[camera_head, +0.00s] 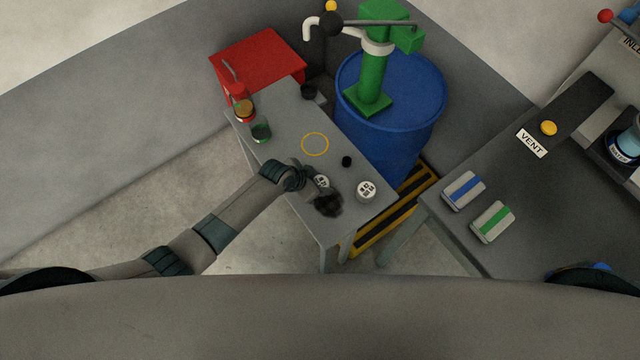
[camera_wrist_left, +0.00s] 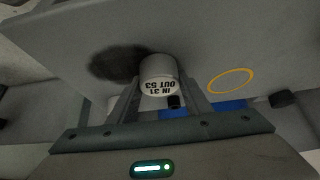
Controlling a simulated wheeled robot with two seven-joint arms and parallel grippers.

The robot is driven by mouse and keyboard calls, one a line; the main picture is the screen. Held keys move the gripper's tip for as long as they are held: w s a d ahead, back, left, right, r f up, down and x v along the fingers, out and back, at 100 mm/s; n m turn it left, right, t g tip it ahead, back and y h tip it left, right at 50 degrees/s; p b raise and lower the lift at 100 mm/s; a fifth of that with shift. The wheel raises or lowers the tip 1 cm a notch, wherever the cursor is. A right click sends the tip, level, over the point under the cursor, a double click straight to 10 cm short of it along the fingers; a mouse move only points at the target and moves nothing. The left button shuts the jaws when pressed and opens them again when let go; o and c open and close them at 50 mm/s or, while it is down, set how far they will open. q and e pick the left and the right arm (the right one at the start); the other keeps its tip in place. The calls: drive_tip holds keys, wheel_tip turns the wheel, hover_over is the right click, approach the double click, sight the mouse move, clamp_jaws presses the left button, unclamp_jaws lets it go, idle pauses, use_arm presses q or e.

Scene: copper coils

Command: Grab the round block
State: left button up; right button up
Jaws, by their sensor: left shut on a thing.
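A white round block (camera_wrist_left: 159,72) with black print reading "IN 31 OUT 53" sits between the fingers of my left gripper (camera_wrist_left: 157,98) in the left wrist view. In the head view the same block (camera_head: 321,181) shows at the end of my left arm, over the grey table (camera_head: 287,122). My left gripper (camera_head: 309,182) is shut on it and partly hides it. I cannot tell whether the block touches the table. A second white round block (camera_head: 366,190) with dark markings stands to its right, apart from the gripper. My right gripper is not in view.
A dark smudge (camera_head: 327,205) lies near the held block. A blue drum (camera_head: 400,110) stands behind; a dark bench (camera_head: 480,170) is at right.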

sight(325, 183)
use_arm(q)
drive_tip(key=shift+r, duration=0.2)
drive_tip(key=shift+r, duration=0.6)
drive_tip(key=r, duration=0.1)
drive_tip(key=d+r+b, duration=0.1)
drive_tip(key=r, duration=0.1)
drive_tip(key=shift+s+d, duration=0.1)
drive_tip(key=shift+d, duration=0.1)
drive_tip(key=s+d+r+b, duration=0.1)
drive_tip(key=d+r+b, duration=0.2)
drive_tip(key=d+r, duration=0.3)
drive_tip(key=d, duration=0.4)
drive_tip(key=shift+s+r, duration=0.25)
drive_tip(key=shift+s, duration=0.15)
